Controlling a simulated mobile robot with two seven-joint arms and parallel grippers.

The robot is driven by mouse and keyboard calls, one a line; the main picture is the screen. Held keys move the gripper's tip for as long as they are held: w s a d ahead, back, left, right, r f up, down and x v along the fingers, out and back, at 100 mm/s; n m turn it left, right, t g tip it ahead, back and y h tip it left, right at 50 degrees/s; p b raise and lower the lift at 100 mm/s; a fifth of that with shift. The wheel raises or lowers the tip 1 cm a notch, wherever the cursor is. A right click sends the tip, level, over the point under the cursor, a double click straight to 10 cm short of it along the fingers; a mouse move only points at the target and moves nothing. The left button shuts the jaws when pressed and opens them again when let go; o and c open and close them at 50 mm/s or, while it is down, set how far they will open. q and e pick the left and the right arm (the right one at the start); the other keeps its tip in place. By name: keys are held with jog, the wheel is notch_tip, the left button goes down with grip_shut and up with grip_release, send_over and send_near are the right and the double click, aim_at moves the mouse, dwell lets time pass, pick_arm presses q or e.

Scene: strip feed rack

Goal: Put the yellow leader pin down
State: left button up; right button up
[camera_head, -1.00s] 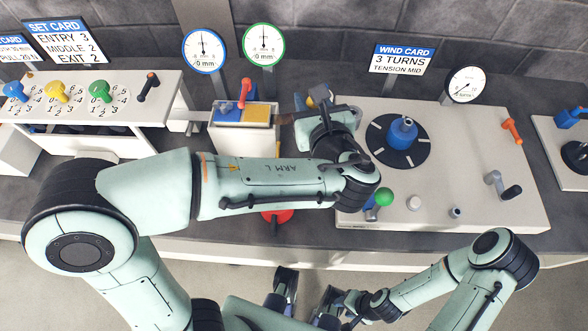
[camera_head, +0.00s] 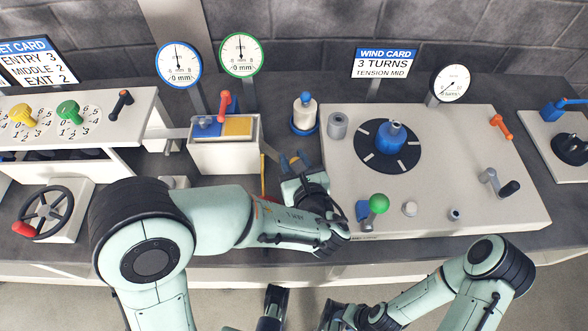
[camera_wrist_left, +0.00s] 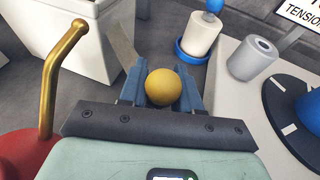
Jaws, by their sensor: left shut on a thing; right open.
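The yellow leader pin shows as a round yellow ball (camera_wrist_left: 163,87) in the left wrist view. It also shows, small, in the head view (camera_head: 294,158). My left gripper (camera_head: 291,163) is shut on it, with a blue-grey finger on each side in the left wrist view (camera_wrist_left: 160,90). My right gripper (camera_head: 302,312) is open and empty at the bottom of the head view, in front of the bench.
A white box (camera_head: 225,158) with blue and yellow top stands left of the gripper. A white bottle-like post (camera_head: 304,115) on a blue base stands behind. The machine top (camera_head: 460,190) carries a dark disc and grey cylinder (camera_head: 337,126). A brass handle (camera_wrist_left: 60,65) rises from a red base.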

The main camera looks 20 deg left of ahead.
pick_arm(q)
jog(key=shift+f+b, duration=0.4)
jog(key=shift+f, duration=1.35)
jog(key=shift+f, duration=0.1)
jog(key=o, duration=1.1)
jog(key=shift+c, duration=0.2)
jog(key=shift+s+d+r, duration=0.15)
jog(key=shift+s+r, duration=0.1)
jog(key=p+v, duration=0.1)
jog(key=v, duration=1)
jog(key=shift+s+d+r, duration=0.1)
jog(key=shift+s, duration=0.05)
